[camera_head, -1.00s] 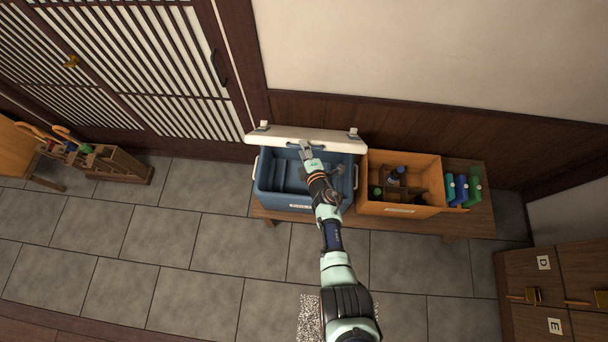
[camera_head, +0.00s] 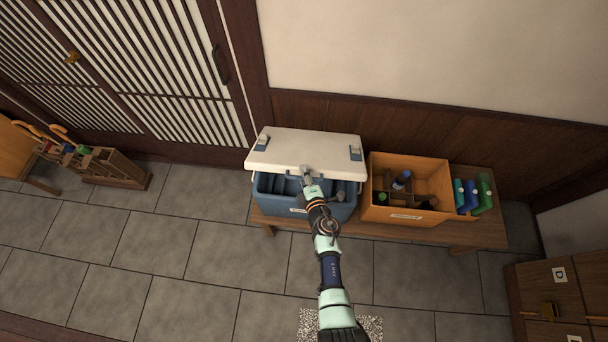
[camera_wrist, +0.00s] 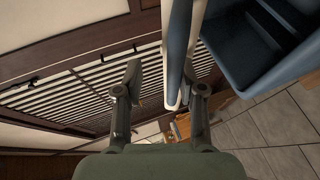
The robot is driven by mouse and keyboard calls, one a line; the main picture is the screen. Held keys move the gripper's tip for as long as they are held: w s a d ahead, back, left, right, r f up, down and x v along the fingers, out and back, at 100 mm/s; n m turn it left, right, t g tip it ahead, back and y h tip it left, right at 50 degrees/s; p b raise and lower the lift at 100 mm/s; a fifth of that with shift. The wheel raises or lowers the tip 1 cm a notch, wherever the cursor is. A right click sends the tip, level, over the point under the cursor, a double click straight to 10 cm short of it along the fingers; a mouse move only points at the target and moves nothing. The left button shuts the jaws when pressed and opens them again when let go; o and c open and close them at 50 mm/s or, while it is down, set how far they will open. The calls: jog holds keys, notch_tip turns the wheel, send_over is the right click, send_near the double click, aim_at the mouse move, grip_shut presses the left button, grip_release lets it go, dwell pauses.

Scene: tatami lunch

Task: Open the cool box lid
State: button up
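The cool box (camera_head: 275,202) is blue and stands at the left end of a low wooden bench in the head view. Its white lid (camera_head: 305,148) is tilted part-way open above the back of the box, with dark latches on its top. The front of the blue interior shows below its edge. My gripper (camera_head: 306,178) is at the middle of the lid's front edge. In the wrist view my gripper (camera_wrist: 161,78) has its fingers apart. The lid's edge (camera_wrist: 174,60) lies between them, close to the right finger; contact is unclear. The open box interior (camera_wrist: 245,45) shows at right.
An orange wooden crate (camera_head: 410,215) holding bottles stands right of the cool box on the bench (camera_head: 470,232). Blue and green items (camera_head: 474,195) stand beyond it. The wall panelling (camera_head: 420,125) is close behind the lid.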

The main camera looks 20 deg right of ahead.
jog(key=d+p+v, duration=0.1)
jog(key=p+v, duration=0.4)
jog(key=v, duration=0.3)
jog(key=shift+s+a, duration=0.35)
jog(key=shift+a, duration=0.15)
jog(key=shift+r, duration=0.1)
dwell(0.4)
